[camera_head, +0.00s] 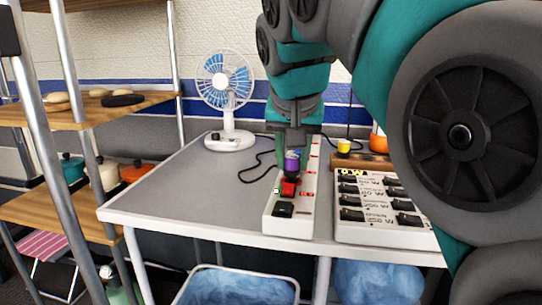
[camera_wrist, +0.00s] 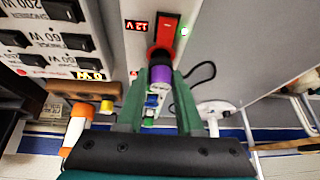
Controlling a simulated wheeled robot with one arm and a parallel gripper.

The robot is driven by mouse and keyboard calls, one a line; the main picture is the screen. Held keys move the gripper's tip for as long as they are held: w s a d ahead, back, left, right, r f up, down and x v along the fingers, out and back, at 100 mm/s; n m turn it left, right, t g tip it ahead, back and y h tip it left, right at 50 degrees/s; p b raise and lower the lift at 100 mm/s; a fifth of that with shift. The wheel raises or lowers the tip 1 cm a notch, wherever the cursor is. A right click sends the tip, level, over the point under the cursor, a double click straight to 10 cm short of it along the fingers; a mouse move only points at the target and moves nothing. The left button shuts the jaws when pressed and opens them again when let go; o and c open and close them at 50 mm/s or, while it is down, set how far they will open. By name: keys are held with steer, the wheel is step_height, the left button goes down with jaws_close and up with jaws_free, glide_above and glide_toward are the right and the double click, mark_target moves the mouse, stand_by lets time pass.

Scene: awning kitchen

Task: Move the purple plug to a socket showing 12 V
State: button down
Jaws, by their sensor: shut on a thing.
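The purple plug (camera_head: 291,160) is upright between the fingers of my gripper (camera_head: 292,150), above the white power strip (camera_head: 273,228). In the wrist view my gripper (camera_wrist: 160,92) has its green fingers on either side of the purple plug (camera_wrist: 161,76). The plug's dark lower end is close to a red switch (camera_wrist: 167,30) on the strip; I cannot tell whether it is seated in a socket. A red display (camera_wrist: 137,26) beside that switch reads 12 V, upside down, and a green light (camera_wrist: 184,31) glows on the other side. Other displays on the strip are too small to read.
A white switch box (camera_head: 385,233) with several black switches and a 0 W display stands to the right of the strip. A yellow plug (camera_head: 344,147) is behind it. A fan (camera_head: 227,90) stands at the back left. The grey tabletop (camera_head: 185,190) is clear at left.

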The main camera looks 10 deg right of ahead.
mark_target(293, 157)
steer(key=shift+f+b, duration=0.35)
steer(key=shift+f, duration=0.3)
stand_by(1.0)
steer(key=shift+c, duration=1.2)
jaws_free()
steer(key=shift+r, duration=0.15)
steer(key=shift+r+p, duration=2.1)
steer(key=shift+r, duration=1.25)
